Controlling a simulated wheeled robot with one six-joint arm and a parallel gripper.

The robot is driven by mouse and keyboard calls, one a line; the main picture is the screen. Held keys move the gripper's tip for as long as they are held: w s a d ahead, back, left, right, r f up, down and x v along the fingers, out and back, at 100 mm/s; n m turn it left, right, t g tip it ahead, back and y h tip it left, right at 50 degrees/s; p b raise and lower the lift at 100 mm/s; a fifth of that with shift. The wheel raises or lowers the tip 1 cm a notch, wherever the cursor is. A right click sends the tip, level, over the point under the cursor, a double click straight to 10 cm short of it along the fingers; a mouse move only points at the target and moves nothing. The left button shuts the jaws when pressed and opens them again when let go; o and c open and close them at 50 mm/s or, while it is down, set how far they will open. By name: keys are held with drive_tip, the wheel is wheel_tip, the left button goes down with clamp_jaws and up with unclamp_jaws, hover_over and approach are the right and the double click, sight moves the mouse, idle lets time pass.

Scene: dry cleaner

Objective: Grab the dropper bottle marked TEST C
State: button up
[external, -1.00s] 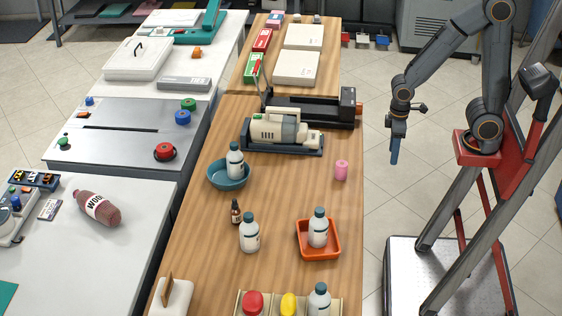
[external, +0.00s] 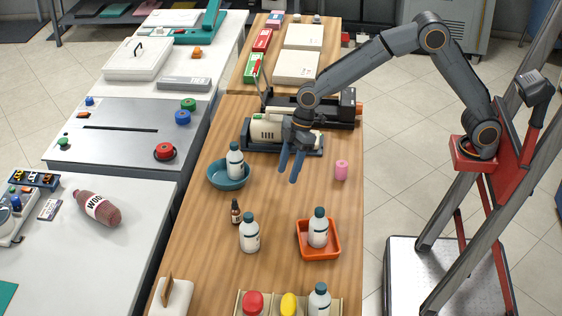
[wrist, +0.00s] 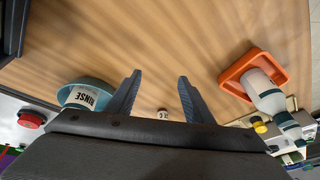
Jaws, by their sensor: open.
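The dropper bottle (external: 235,213) is small and dark brown with a pale label and stands upright on the wooden table. Its label is too small to read in the external view. In the wrist view a small pale label ending in C (wrist: 163,114) shows low between the fingers, mostly hidden by my gripper's body. My gripper (external: 288,176) is open and empty above the table, behind and to the right of the dropper bottle in the external view. Its two spread fingers also show in the wrist view (wrist: 160,77).
A white bottle (external: 249,238) stands close in front of the dropper bottle. A teal bowl (external: 213,180) holding a bottle is behind it. An orange tray (external: 332,250) with a bottle and a pink cylinder (external: 341,170) are right. A machine (external: 270,130) is behind my gripper.

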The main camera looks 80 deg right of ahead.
sight(235, 213)
drive_tip(key=w+a+n, duration=0.1)
drive_tip(key=w+a, duration=0.3)
drive_tip(key=w+a+n+y, duration=0.1)
drive_tip(key=w+a, duration=0.3)
drive_tip(key=w+a+n+t+y+b, duration=0.1)
drive_tip(key=w+a+n, duration=0.1)
drive_tip(key=w+a, duration=0.2)
drive_tip(key=shift+w+a+f, duration=0.15)
drive_tip(key=shift+w+a, duration=0.2)
drive_tip(key=shift+p+x, duration=0.75)
drive_tip(key=shift+x, duration=2.9)
drive_tip(key=shift+a, duration=0.1)
drive_tip(key=c, duration=1.1)
